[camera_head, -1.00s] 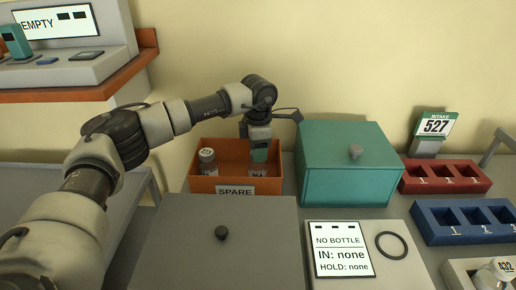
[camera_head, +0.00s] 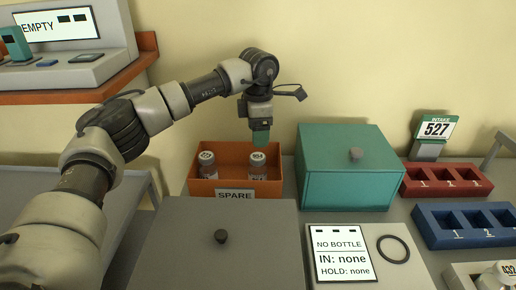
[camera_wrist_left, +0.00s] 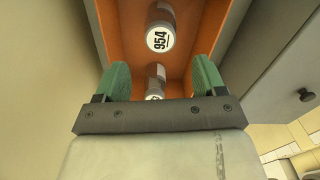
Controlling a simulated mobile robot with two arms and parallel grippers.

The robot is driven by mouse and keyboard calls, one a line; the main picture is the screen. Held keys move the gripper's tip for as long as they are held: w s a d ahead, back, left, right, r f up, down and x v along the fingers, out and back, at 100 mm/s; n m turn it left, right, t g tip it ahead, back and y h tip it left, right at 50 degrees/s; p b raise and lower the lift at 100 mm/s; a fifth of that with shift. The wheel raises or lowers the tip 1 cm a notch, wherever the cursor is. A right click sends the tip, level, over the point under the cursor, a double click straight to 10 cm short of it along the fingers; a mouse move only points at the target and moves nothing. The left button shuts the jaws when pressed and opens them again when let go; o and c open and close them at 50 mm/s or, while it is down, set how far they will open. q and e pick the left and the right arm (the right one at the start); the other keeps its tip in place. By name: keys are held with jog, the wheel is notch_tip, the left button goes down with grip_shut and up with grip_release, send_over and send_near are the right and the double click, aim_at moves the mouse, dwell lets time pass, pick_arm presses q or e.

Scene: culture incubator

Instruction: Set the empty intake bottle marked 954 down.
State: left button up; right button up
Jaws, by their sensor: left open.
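The bottle marked 954 (camera_head: 258,163) stands upright in the right part of the orange SPARE bin (camera_head: 235,194). Its white cap marked 954 shows in the left wrist view (camera_wrist_left: 160,38), beyond the fingertips. My left gripper (camera_head: 260,138) is above this bottle, apart from it and empty. In the left wrist view its green fingers (camera_wrist_left: 161,75) are spread wide with nothing held between them. A second capped bottle (camera_head: 207,165) stands in the left part of the bin; its number is too small to read surely. My right gripper is out of view.
A teal box (camera_head: 350,185) with a knob stands right of the bin. A grey lidded box (camera_head: 190,245) is in front. A panel (camera_head: 340,252) reads NO BOTTLE. Red (camera_head: 420,188) and blue (camera_head: 440,232) racks are at right, with an intake sign (camera_head: 436,127) reading 527.

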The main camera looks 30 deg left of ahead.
pick_arm(q)
notch_tip(320, 180, up, 5)
jog(key=shift+r, duration=0.15)
dwell(0.5)
